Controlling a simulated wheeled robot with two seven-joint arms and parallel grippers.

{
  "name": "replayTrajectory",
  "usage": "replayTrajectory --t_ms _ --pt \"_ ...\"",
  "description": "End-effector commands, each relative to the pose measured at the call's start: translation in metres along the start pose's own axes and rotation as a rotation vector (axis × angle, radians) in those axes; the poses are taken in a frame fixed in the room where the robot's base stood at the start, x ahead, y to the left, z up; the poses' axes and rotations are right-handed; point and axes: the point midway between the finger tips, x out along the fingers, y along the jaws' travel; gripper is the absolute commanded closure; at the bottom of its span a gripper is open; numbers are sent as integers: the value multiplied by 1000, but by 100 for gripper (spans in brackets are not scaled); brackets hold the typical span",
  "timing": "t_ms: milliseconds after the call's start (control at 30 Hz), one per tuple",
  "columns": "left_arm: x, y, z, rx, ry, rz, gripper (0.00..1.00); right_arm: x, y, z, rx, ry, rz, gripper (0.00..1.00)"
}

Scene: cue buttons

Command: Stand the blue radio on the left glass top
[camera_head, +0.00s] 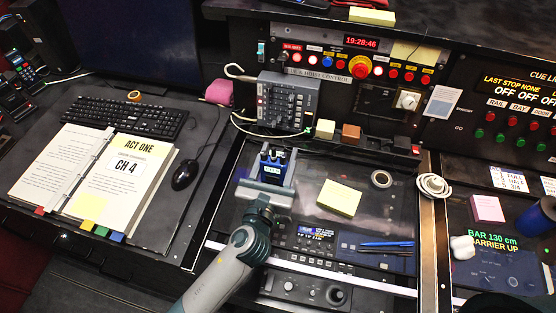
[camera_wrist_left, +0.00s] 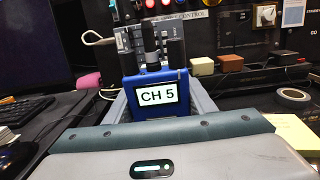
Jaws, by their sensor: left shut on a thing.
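The blue radio (camera_head: 272,169) is upright in my left gripper (camera_head: 276,162), at the upper left part of the left glass top (camera_head: 345,165). My right gripper is not in view.
A yellow note pad (camera_head: 339,198), a tape roll (camera_head: 381,179) and blue pens (camera_head: 387,247) lie on the same glass top. A grey mixer box (camera_head: 287,102) stands behind the radio. An open script binder (camera_head: 117,172) and mouse (camera_head: 185,175) lie to the left.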

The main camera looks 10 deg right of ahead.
Motion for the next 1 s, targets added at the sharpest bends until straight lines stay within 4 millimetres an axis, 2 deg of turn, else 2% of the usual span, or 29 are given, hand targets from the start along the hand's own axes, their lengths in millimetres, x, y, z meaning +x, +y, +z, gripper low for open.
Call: replayTrajectory --t_ms 33,167,600,633,700,1000 --pt "0 0 -8 0 2 1 81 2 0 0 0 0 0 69" --pt "0 0 -20 1 0 1 81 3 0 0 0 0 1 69" --pt "0 0 -24 0 -1 0 81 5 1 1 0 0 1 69" --pt "0 0 -25 0 0 0 48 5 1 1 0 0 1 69" --pt "0 0 -24 1 0 0 31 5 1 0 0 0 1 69" --pt "0 0 -24 1 0 0 31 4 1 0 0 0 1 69"
